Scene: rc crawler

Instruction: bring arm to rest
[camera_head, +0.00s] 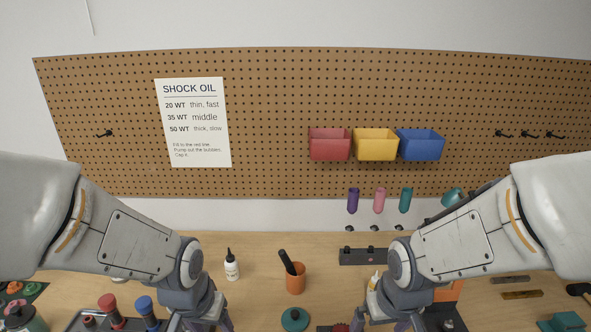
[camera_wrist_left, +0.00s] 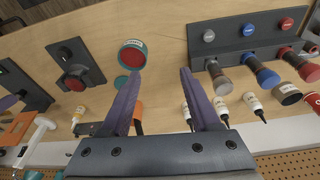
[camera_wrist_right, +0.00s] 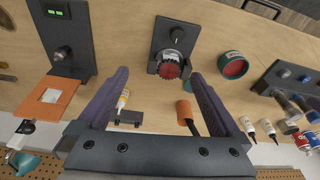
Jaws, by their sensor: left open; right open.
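My left gripper (camera_wrist_left: 160,74) is open in the left wrist view, with its two purple fingers apart and nothing between the tips. My right gripper (camera_wrist_right: 160,73) is also open and empty in the right wrist view. In the head view both arms reach in from the sides over the workbench (camera_head: 260,250). The grippers there are at the bottom edge, with their fingertips cut off or hidden.
A white bottle (camera_head: 232,268), an orange cup (camera_head: 295,283) with a black-handled tool and a teal round container (camera_head: 294,320) stand between the arms. A red knurled part (camera_wrist_right: 169,70) sits on a dark stand. Red, yellow and blue bins (camera_head: 375,147) hang on the pegboard.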

